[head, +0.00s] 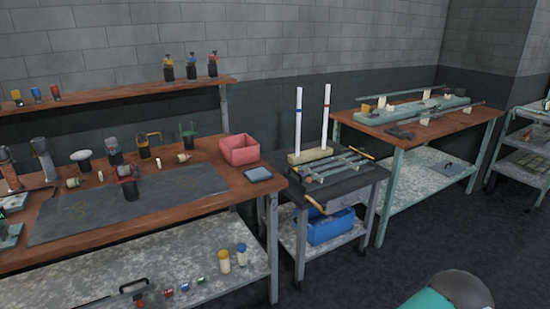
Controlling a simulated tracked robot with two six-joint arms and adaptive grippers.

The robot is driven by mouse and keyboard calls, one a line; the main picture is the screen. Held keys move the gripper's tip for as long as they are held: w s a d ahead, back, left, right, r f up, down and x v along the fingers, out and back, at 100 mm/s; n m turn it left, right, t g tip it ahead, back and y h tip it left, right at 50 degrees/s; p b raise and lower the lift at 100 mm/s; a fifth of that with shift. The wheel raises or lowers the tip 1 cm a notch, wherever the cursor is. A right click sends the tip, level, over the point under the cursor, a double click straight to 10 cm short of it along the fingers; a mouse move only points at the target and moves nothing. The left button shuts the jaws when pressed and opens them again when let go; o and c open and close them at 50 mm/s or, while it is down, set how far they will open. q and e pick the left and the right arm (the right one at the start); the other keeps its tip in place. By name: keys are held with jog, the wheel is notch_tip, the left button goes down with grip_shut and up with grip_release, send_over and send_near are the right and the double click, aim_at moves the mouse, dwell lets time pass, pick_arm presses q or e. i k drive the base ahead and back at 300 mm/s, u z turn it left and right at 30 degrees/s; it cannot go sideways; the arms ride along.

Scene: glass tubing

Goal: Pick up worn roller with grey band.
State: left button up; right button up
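Several small rollers with coloured bands lie on the lower shelf of the left workbench, among them one with blue (184,287) and one with green (197,282). Two small pale cylinders lie on the bench top, one at the left (72,183) and one near the back (183,157). They are too small for me to tell whether any has a grey band, so I cannot single out the worn roller. Neither gripper is in view. A teal and dark rounded part at the bottom right appears to be my own arm.
The wooden workbench (190,192) carries a dark mat (90,215), several burners or holders, a pink bin (239,150) and a blue-grey pad (258,174). A dark cart (345,182) stands beside it, then another table (455,130). Dark floor (400,250) lies open in front.

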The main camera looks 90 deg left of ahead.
aim_at(123, 171)
jog(key=z, duration=0.55)
jog(key=i, duration=0.25)
jog(key=u, duration=3.1)
jog(key=i, duration=0.25)
jog(key=u, duration=1.8)
jog(key=k, duration=0.55)
jog(key=u, duration=0.35)
jog(key=i, duration=1.6)
jog(key=z, duration=0.4)
